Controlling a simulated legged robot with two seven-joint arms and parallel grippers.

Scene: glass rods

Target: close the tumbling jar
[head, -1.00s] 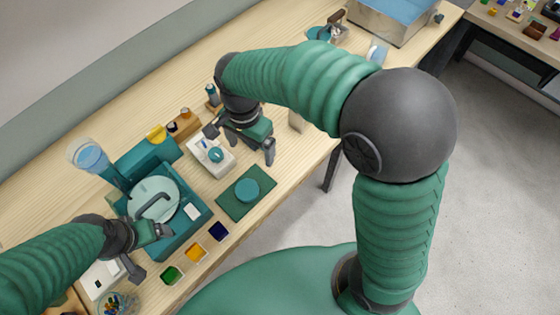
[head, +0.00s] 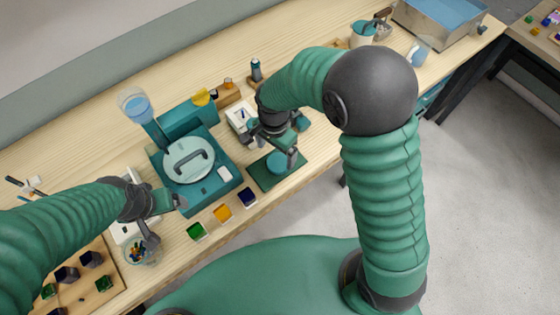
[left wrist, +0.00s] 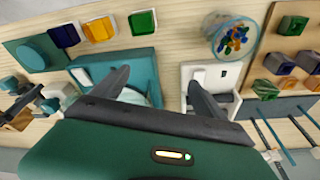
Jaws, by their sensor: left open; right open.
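No part is plainly labelled as the tumbling jar. A round teal lid-like piece (head: 277,163) lies on the dark green mat (head: 263,179); it also shows in the left wrist view (left wrist: 33,54). My right gripper (head: 270,145) is open just above and behind this piece, with one finger overlapping it in the picture; contact cannot be told. Another round teal piece (head: 301,122) shows behind that gripper, partly hidden. My left gripper (head: 166,222) is open and empty, in front of the teal machine's left corner; its fingers also show in the left wrist view (left wrist: 157,92).
The teal machine (head: 227,186) carries a pale disc with a grey handle (head: 188,160). Three colored trays, including an orange one (head: 223,213), line the front edge. A white device (head: 240,117) stands behind the mat.

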